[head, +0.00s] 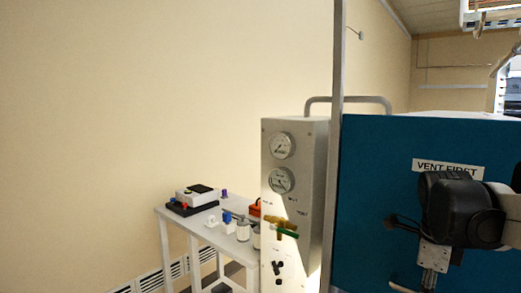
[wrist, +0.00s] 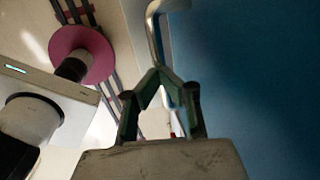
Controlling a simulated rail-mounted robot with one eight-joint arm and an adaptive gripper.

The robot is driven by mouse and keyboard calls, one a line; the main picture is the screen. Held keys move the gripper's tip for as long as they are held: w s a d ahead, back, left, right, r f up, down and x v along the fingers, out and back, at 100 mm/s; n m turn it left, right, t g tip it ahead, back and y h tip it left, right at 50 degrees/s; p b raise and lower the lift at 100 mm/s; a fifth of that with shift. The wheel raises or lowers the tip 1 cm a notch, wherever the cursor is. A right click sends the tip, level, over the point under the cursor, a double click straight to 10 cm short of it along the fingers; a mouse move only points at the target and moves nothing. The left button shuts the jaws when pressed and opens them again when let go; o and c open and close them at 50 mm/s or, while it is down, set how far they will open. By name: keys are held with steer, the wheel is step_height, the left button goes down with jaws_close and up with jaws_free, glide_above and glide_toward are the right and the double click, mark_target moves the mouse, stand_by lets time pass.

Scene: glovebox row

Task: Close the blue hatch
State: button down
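The blue hatch (head: 385,165) is a large flat blue panel with a "VENT FIRST" label (head: 447,168), at the right of the head view. Its blue face also fills the right of the wrist view (wrist: 260,80). A bent metal handle (wrist: 154,32) runs down the panel's left side to my fingertips; part of a light bar shows at the bottom of the head view (head: 400,288). My gripper (wrist: 160,74) has its green fingers drawn together at the handle, seemingly shut on it. The fingertips partly hide the bar. In the head view my wrist covers part of the panel.
A grey gauge panel (head: 311,190) with a green-handled valve (head: 285,231) stands left of the hatch, beside a grey upright post (head: 337,80). A small table (head: 172,216) with instruments is further left. The wrist view shows a magenta disc (wrist: 80,55) and a white box (wrist: 70,90).

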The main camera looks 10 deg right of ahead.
step_height(320, 180, down, 7)
steer(key=b, duration=0.2)
steer(key=shift+f, duration=0.1)
stand_by(0.4)
step_height(320, 180, up, 13)
steer(key=s+a+p, duration=0.2)
steer(key=p, duration=0.2)
steer(key=s+a+f+n+t, duration=0.2)
steer(key=a+n, duration=0.4)
steer(key=n, duration=0.3)
steer(key=s+a+f+n+t+y, duration=0.1)
steer(key=a+f+n, duration=0.3)
steer(key=n, duration=0.5)
steer(key=s+a+f+n+t, duration=0.2)
steer(key=s+a+f+n, duration=0.1)
steer(key=a+n, duration=0.5)
steer(key=shift+s+a+f+n+t+y, duration=0.35)
steer(key=shift+f+n, duration=0.25)
steer(key=shift+n, duration=0.1)
